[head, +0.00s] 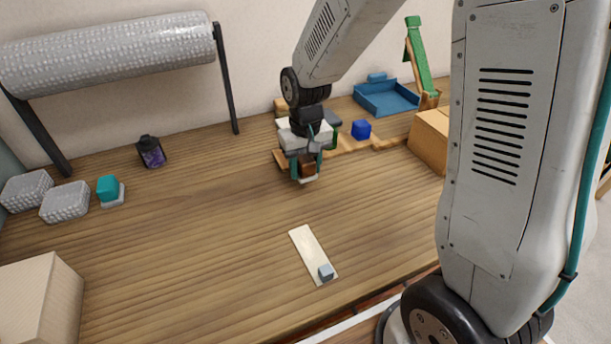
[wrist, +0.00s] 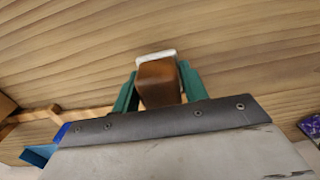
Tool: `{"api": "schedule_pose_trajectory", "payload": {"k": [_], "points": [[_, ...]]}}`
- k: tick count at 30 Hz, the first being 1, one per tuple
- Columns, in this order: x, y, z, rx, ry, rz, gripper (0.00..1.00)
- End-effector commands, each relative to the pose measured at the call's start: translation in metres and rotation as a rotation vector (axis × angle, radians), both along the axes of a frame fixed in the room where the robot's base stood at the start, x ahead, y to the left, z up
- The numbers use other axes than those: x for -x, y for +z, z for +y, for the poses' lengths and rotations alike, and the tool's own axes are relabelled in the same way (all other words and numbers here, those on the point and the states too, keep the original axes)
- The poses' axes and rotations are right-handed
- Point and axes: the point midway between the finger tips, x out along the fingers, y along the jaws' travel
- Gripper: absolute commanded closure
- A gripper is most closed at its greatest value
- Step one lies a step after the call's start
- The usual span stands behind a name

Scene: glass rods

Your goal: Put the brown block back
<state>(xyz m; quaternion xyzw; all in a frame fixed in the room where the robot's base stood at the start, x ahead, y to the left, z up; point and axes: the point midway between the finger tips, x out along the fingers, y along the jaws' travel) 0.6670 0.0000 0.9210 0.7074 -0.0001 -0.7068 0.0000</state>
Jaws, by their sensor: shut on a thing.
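The brown block (head: 308,170) is between the green fingers of my gripper (head: 307,167), near the middle of the table. My gripper is shut on it. In the wrist view the brown block (wrist: 160,84) shows between the two fingers (wrist: 158,88). A small white pad (head: 308,180) shows at the far side of the block in the wrist view and under it in the head view. I cannot tell whether the block touches the pad.
A cream strip (head: 305,246) with a grey-blue cube (head: 326,272) lies in front. A teal block (head: 108,188) and dark lantern (head: 151,152) stand left. The table's left middle is clear.

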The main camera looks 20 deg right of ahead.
Motion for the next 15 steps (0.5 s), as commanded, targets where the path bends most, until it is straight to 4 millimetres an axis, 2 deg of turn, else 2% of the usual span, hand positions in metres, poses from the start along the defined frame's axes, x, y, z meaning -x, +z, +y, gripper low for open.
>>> {"api": "schedule_pose_trajectory", "payload": {"k": [9, 15], "points": [[-0.001, -0.033, 0.000, 0.000, 0.000, 0.003, 0.75], [-0.001, -0.035, 0.000, 0.000, 0.000, 0.000, 0.75]]}}
